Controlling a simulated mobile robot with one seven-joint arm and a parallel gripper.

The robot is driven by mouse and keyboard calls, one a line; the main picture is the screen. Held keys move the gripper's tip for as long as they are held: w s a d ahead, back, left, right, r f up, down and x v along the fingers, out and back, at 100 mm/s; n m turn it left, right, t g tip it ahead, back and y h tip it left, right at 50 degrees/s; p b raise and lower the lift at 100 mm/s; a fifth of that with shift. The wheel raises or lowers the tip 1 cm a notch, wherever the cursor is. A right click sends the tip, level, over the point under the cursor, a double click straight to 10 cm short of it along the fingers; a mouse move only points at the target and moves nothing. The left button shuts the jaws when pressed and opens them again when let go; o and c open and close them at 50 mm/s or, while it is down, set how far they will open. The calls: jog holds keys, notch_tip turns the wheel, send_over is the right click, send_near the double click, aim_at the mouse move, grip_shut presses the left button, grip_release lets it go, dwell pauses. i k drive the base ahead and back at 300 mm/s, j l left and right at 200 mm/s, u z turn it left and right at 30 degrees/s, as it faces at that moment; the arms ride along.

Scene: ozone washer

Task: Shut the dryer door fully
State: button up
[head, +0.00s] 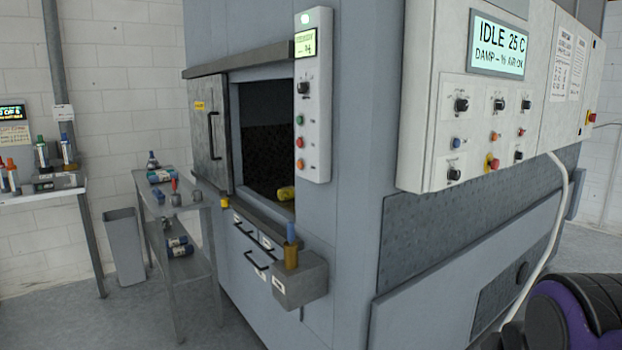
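The dryer appears to be the large grey machine (350,120) in the middle of the head view. Its grey door panel (203,125) has a black vertical bar handle (212,136) and a small yellow label. The door stands at the left, under a top rail (250,60), and the opening (266,125) to its right is uncovered. The inside is dark, with a yellow cylindrical object (286,193) lying near the lower right edge of the opening. My gripper does not show in this view. A black and purple rounded part at the lower right corner may be my arm.
A control box (312,110) with buttons is right of the opening. A large panel (490,110) reads "IDLE 25 C". A small grey box (300,283) juts out below. A metal cart (190,265) and a grey bin (125,245) stand left. Floor shows at lower left.

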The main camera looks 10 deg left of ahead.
aim_at(208, 95)
jog(key=i+j, duration=0.25)
jog(key=j, duration=0.3)
jog(key=i+j+u, duration=0.15)
jog(key=j, duration=0.4)
jog(key=i+j, duration=0.35)
jog(key=j, duration=0.15)
jog(key=i+j+u, duration=0.15)
jog(key=i+j, duration=0.15)
jog(key=j, duration=0.2)
jog(key=i+j, duration=0.25)
jog(key=j, duration=0.25)
jog(key=i+j+u, duration=0.15)
jog(key=i+j, duration=0.15)
jog(key=j, duration=0.15)
